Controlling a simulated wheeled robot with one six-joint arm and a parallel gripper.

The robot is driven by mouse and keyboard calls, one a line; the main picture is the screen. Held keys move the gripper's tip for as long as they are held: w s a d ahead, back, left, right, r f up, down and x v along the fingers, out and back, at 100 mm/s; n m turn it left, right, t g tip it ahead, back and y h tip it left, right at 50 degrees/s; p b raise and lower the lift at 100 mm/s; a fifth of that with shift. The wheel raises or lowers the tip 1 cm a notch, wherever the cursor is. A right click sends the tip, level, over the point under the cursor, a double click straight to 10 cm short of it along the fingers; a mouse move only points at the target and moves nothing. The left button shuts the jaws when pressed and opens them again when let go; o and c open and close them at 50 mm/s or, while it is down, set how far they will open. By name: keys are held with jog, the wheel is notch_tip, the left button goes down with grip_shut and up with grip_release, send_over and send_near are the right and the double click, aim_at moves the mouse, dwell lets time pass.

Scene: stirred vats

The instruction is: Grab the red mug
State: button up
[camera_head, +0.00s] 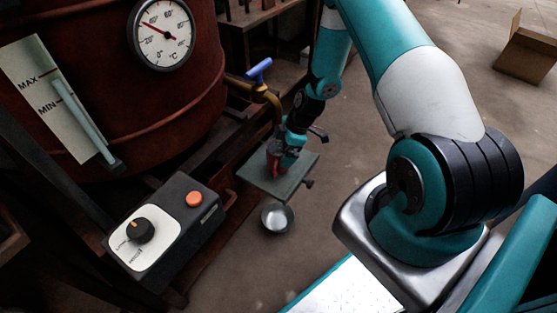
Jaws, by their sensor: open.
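The red mug (273,161) stands on a small green-grey platform (262,181) below the brass tap with a blue handle (259,70). Only part of the mug shows, as my gripper covers its upper right side. My gripper (287,156) is at the mug, reaching down from above and behind it. The jaws are open. The fingertips are small and dark here, and I cannot tell whether they are around the mug or beside it.
A rust-red vat (100,80) with a dial thermometer (163,33) and a level gauge (60,100) fills the left. A control box (168,232) with a knob and orange button stands in front. A metal bowl (277,217) is below the platform. A cardboard box (525,52) lies far right.

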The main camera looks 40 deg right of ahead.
jog(key=shift+w+a+f, duration=0.2)
jog(key=shift+a+f, duration=0.15)
jog(key=shift+f, duration=0.2)
jog(key=c, duration=1.2)
jog(key=shift+r, duration=0.1)
